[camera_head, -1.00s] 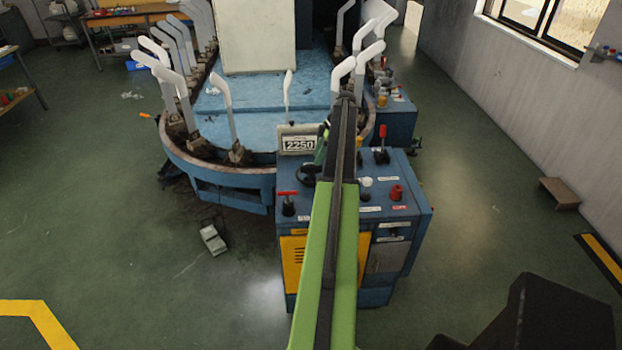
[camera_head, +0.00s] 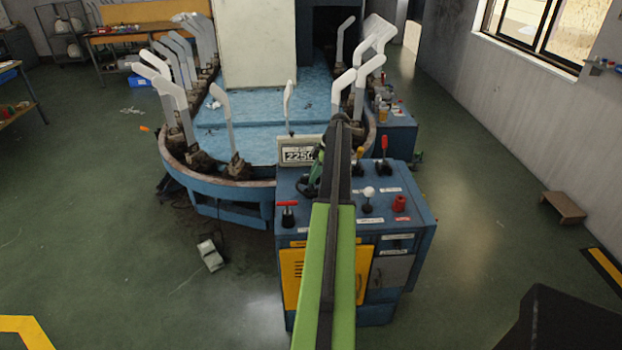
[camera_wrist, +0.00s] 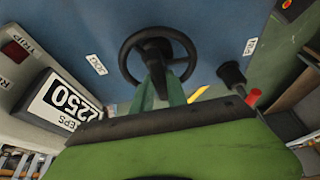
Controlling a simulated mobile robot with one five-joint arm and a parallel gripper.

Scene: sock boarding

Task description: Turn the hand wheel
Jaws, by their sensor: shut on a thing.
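The hand wheel (camera_wrist: 158,55) is a black ring with spokes and a central hub, on the blue panel in the wrist view. My gripper (camera_wrist: 157,72) has its two green fingers drawn together at the near middle of the wheel, shut on it. The exact part held, hub or spoke, is hard to tell. In the head view my gripper (camera_head: 319,170) is at the left part of the blue console (camera_head: 425,212), and the arm hides most of the wheel.
A display reading 2250 (camera_head: 299,152) stands behind the wheel. A red T-handle (camera_head: 288,206) is to its left. Levers, a white knob (camera_head: 369,192) and a red button (camera_head: 400,203) are right of my arm. White sock forms (camera_head: 228,122) ring the machine behind.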

